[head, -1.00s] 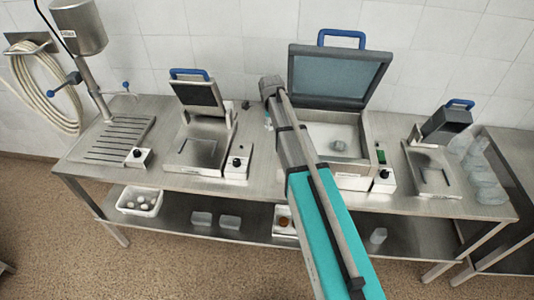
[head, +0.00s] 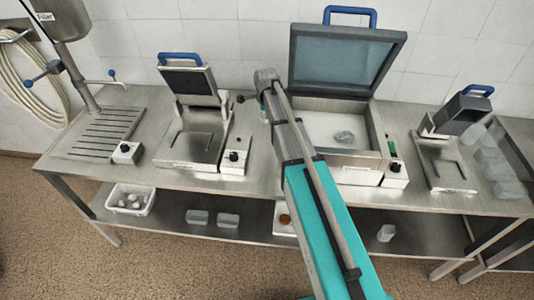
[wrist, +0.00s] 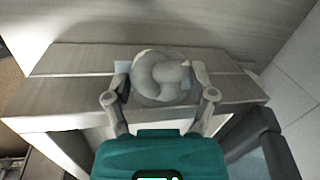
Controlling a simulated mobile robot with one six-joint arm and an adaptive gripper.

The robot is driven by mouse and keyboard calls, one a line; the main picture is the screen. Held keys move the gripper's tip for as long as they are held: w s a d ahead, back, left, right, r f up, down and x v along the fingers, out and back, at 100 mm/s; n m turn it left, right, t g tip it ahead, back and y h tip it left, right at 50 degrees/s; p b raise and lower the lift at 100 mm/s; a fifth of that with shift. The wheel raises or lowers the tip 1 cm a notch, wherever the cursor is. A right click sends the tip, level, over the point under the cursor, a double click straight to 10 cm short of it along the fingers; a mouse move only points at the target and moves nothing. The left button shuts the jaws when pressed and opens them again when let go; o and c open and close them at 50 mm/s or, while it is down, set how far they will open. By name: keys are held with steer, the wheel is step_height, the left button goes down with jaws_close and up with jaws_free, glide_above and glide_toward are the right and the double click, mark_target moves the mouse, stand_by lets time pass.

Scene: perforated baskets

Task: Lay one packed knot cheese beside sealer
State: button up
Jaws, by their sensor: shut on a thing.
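My gripper (wrist: 160,98) is shut on a pale, rounded knot cheese (wrist: 161,78), seen in the wrist view with a finger on each side. Clear film seems to show beside it. A steel worktop (wrist: 75,92) lies beneath; the gap to it is hard to judge. In the head view the large chamber sealer (head: 350,172) stands with its blue-handled lid open.
A smaller blue-handled machine (head: 195,140) stands left of my arm, another (head: 455,150) at right. Stacked clear trays (head: 500,172) sit at the right end. The lower shelf holds a white basket (head: 131,201) of pale pieces. The slotted drain area (head: 100,132) is clear.

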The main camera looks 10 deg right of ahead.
steer(key=b, duration=0.5)
glide_above(265, 145)
steer(key=s+x, duration=0.1)
steer(key=x, duration=0.5)
steer(key=shift+s, duration=0.3)
steer(key=shift+f, duration=0.15)
steer(key=b+x, duration=0.3)
steer(key=s+b+x, duration=0.1)
steer(key=b+x, duration=0.2)
steer(key=shift+s+a+f, duration=0.1)
steer(key=shift+s+f, duration=0.1)
steer(key=shift+s+b+x, duration=0.2)
steer(key=shift+b+x, duration=0.7)
steer(key=shift+b, duration=0.1)
steer(key=shift+s+b+x, duration=0.15)
steer(key=shift+b+x, duration=0.75)
steer(key=shift+b, duration=0.05)
steer(key=shift+f, duration=0.15)
steer(key=o, duration=1)
steer(key=shift+a, duration=0.1)
steer(key=shift+o, duration=0.2)
